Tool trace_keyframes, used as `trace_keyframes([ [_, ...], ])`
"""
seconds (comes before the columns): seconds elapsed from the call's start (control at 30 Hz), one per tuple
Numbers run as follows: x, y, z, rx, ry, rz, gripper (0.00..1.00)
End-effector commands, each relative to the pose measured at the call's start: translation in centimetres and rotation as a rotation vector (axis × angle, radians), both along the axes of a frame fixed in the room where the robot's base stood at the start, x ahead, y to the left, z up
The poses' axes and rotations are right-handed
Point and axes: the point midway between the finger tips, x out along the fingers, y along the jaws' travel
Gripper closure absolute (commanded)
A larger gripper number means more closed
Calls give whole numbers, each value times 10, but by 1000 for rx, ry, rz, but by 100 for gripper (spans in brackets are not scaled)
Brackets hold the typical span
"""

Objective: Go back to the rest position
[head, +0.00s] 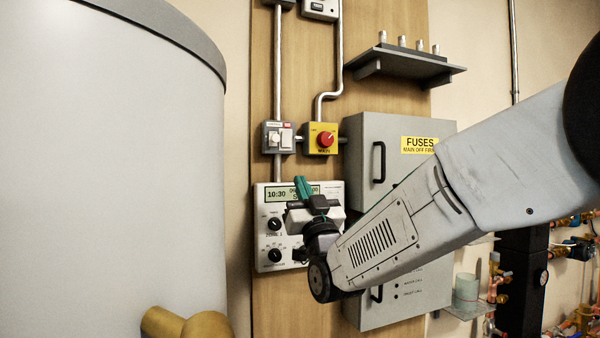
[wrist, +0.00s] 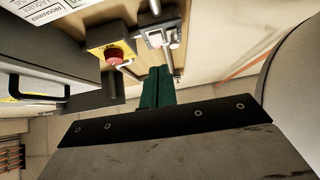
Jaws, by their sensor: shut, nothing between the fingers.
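My gripper (head: 303,187) is in front of the white control panel (head: 270,258) in the head view, its green fingers closed together with nothing between them. The fingers point up and cover part of the panel's display and right side. In the wrist view the green fingers (wrist: 158,86) are pressed together, pointing toward the wall with the switches. My arm reaches in from the right in the head view.
A large pale tank (head: 110,170) fills the left. The grey fuse cabinet (head: 372,150) is behind my arm. Above are a yellow box with a red knob (head: 325,139), a switch box (head: 278,137) and a shelf (head: 405,63) with several small cylinders. Pipework (head: 580,250) stands at right.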

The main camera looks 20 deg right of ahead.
Motion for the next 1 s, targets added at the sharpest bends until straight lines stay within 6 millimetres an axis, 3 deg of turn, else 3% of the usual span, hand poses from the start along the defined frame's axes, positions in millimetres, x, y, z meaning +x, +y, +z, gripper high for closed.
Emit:
trace_keyframes([
  [0.53,-4,-3,-6,0,1,-4,100],
  [0.67,3,-2,-14,-3,53,-2,100],
  [0.77,19,0,-39,-16,193,3,100],
  [0.87,33,2,-84,-36,419,9,100],
  [1.0,27,1,-146,-64,751,13,100],
])
